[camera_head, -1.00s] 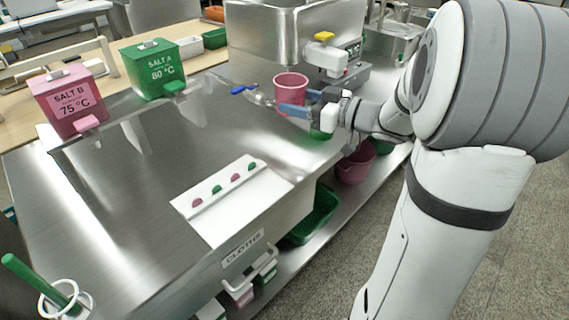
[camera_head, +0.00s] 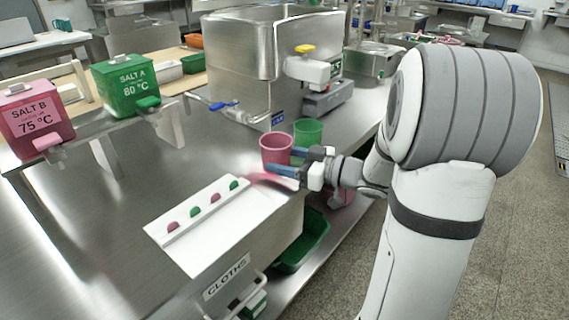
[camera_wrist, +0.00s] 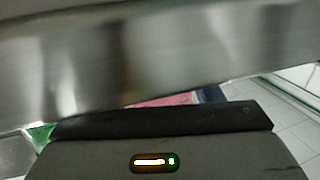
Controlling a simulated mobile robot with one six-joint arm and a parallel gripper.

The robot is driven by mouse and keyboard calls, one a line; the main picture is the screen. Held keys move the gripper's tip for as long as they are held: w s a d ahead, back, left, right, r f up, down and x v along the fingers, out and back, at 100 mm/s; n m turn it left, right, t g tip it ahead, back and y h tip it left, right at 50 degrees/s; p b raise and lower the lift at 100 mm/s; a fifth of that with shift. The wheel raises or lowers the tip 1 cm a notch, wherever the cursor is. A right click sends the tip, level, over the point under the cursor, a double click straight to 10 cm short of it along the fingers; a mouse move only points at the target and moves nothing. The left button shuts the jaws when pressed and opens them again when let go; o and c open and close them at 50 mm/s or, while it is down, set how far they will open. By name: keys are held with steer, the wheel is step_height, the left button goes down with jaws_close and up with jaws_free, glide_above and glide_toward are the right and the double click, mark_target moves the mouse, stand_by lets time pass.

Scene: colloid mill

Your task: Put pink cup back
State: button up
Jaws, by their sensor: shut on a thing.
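My gripper (camera_head: 287,163) reaches in from the right and is shut on the pink cup. A green cup (camera_head: 307,132) stands just behind and to the right of it. Whether the pink cup touches the counter is hard to tell. The wrist view shows mostly a blurred steel surface, with only a sliver of pink (camera_wrist: 170,101) above the dark gripper body.
A white board (camera_head: 205,215) with several pink and green half-round markers lies in front. The Salt B box (camera_head: 35,118) and Salt A box (camera_head: 128,85) stand at the left. A steel tank with a blue-handled valve (camera_head: 223,106) stands behind.

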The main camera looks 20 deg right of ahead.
steer(key=shift+r, duration=0.1)
steer(key=shift+f, duration=0.25)
steer(key=o, duration=1)
steer(key=shift+o, duration=0.2)
steer(key=shift+r, duration=0.2)
steer(key=shift+s+d+r, duration=0.1)
steer(key=shift+s+d, duration=0.1)
steer(key=shift+d, duration=0.05)
steer(key=p+v, duration=0.2)
steer(key=v, duration=0.9)
steer(key=shift+s+p, duration=0.2)
steer(key=shift+p, duration=0.1)
steer(key=shift+d, duration=0.15)
